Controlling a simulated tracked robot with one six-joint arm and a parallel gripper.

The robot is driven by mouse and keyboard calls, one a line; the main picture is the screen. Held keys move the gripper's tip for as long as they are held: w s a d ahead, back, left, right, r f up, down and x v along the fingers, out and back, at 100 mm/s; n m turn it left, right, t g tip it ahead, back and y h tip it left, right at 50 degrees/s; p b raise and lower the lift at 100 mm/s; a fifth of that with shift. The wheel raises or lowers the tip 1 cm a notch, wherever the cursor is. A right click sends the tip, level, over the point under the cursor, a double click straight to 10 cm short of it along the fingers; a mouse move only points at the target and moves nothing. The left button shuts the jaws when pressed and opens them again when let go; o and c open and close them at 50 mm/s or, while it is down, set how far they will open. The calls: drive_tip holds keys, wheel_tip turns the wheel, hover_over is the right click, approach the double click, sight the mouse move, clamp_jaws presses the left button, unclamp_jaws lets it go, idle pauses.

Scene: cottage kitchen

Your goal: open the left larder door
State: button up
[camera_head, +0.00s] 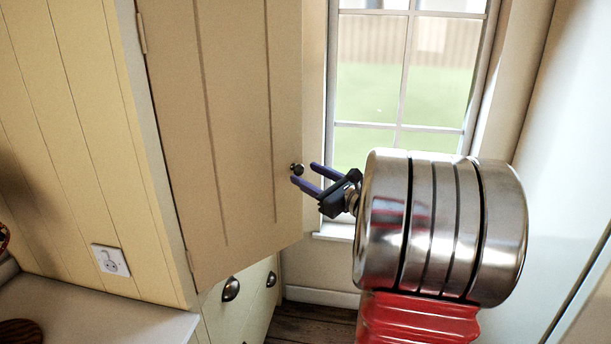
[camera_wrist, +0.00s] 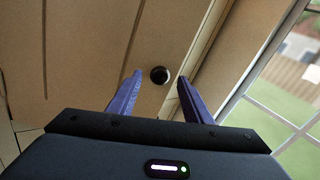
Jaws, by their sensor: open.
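The larder door (camera_head: 225,120) is a tall beige grooved panel with hinges on its left edge. It carries a small dark round knob (camera_head: 297,169) near its right edge. I cannot tell for sure whether the door is flush or slightly ajar. My gripper (camera_head: 306,175) is open, its two purple fingers pointing at the knob from the right. In the wrist view the knob (camera_wrist: 160,75) appears between the two fingertips, with a gap on each side. The fingers are not closed on it. Whether the tips reach past the knob is unclear.
Below the door is a cream lower front with cup handles (camera_head: 231,289). A worktop (camera_head: 100,318) and a wall socket (camera_head: 110,260) are at the left. A window (camera_head: 405,85) is right of the door. Some wooden floor (camera_head: 310,314) shows below.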

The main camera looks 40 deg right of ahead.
drive_tip(key=shift+w, duration=0.65)
drive_tip(key=shift+c, duration=0.5)
clamp_jaws()
drive_tip(key=shift+a, duration=0.15)
